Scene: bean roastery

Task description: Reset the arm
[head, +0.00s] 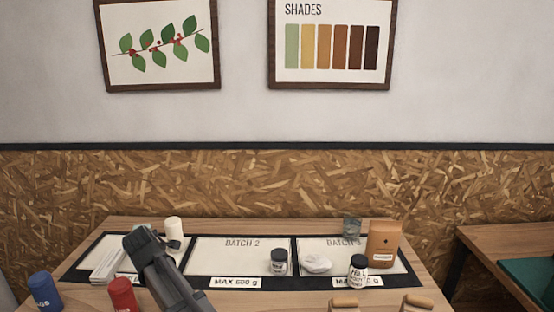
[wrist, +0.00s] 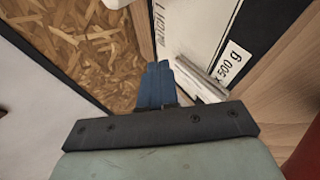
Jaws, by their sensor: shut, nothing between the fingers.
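My gripper (wrist: 158,70) shows in the wrist view with its blue fingers together and nothing between them. It hangs above the table's left part, near the Batch 1 section of the mat. In the head view my dark arm (head: 168,275) reaches in from the bottom over that left section, and the fingertips cannot be made out there. A pale flat stack (head: 108,264) lies just left of the arm; it also shows beside the fingers in the wrist view (wrist: 200,80).
The dark-edged mat (head: 225,262) holds a white cylinder (head: 174,228), dark-lidded jars (head: 278,264) (head: 357,270), a whitish lump (head: 316,263), a glass (head: 352,228) and a brown bag (head: 384,243). Blue (head: 44,290) and red (head: 123,295) canisters stand at front left. Batch 2 is mostly clear.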

